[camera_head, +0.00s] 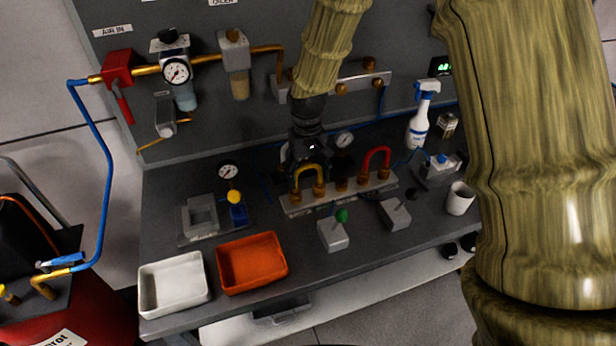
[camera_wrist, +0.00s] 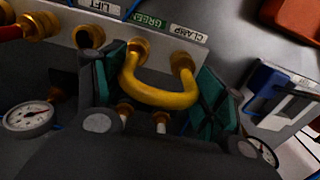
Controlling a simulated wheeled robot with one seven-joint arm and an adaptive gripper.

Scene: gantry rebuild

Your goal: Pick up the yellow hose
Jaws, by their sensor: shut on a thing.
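The yellow hose (camera_head: 309,168) is a short U-shaped loop with brass ends, at the left end of the grey port block (camera_head: 352,192). In the wrist view the yellow hose (camera_wrist: 160,97) curves between two brass fittings, by the labels "GREEN" and "CLAMP". My gripper (camera_head: 308,160) is down at the block, with its dark fingers with green pads on either side of the loop. My gripper (camera_wrist: 160,80) is shut on the hose. I cannot tell whether the hose ends are seated in the ports or just clear of them.
A red hose (camera_head: 377,157) loops on the same block to the right. Valve levers (camera_head: 333,234) stand in front. An orange tray (camera_head: 281,255) and a white tray (camera_head: 144,290) lie front left. Gauges and piping line the back panel.

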